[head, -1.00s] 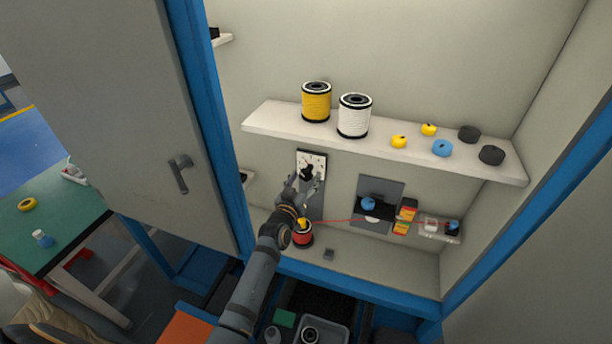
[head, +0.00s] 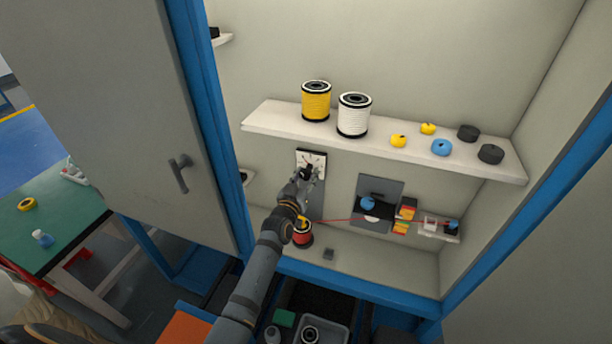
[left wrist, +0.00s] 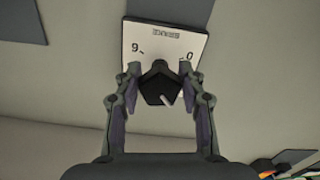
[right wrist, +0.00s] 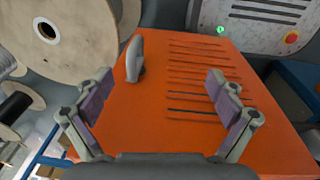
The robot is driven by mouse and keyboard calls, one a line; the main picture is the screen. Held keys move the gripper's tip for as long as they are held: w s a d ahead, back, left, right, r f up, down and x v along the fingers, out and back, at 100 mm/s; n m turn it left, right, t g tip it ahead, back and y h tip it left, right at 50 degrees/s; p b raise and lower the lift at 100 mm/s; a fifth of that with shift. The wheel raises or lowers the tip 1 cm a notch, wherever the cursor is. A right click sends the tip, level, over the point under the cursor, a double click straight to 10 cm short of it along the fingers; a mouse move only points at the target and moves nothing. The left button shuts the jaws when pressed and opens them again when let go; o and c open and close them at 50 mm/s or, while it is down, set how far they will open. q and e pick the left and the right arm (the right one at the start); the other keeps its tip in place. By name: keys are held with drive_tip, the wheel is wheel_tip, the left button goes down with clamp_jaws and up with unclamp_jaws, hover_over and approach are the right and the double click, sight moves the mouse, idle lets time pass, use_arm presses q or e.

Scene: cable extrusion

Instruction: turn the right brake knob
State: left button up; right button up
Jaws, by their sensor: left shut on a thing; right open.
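The black brake knob (left wrist: 160,84) sits on a white dial plate (left wrist: 132,52) with "9" and "0" marks in the left wrist view. In the head view the knob (head: 306,170) is on the cabinet's back wall below the shelf, partly hidden by my left gripper. My left gripper (head: 306,180) has reached the knob and is shut on it; its fingers (left wrist: 159,80) stand on either side of it. The knob's white pointer line faces down and right in the left wrist view. My right gripper (right wrist: 162,85) is open and empty over an orange surface.
A shelf (head: 270,122) above the dial holds a yellow spool (head: 316,102), a white spool (head: 353,118) and several small rolls. A red wire (head: 345,219) runs right from the red spool (head: 303,236) below the dial. The cabinet door (head: 110,90) stands open at left.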

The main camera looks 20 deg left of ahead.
use_arm(q)
drive_tip(key=shift+n, duration=0.3)
drive_tip(key=n+p, duration=0.1)
drive_tip(key=n, duration=0.1)
drive_tip(key=shift+r+n, duration=0.1)
drive_tip(key=shift+n, duration=0.3)
drive_tip(key=n, duration=0.3)
drive_tip(key=shift+d+n, duration=0.1)
drive_tip(key=shift+n, duration=0.5)
drive_tip(key=shift+p, duration=0.3)
drive_tip(key=o, duration=1.2)
drive_tip(key=shift+c, duration=0.2)
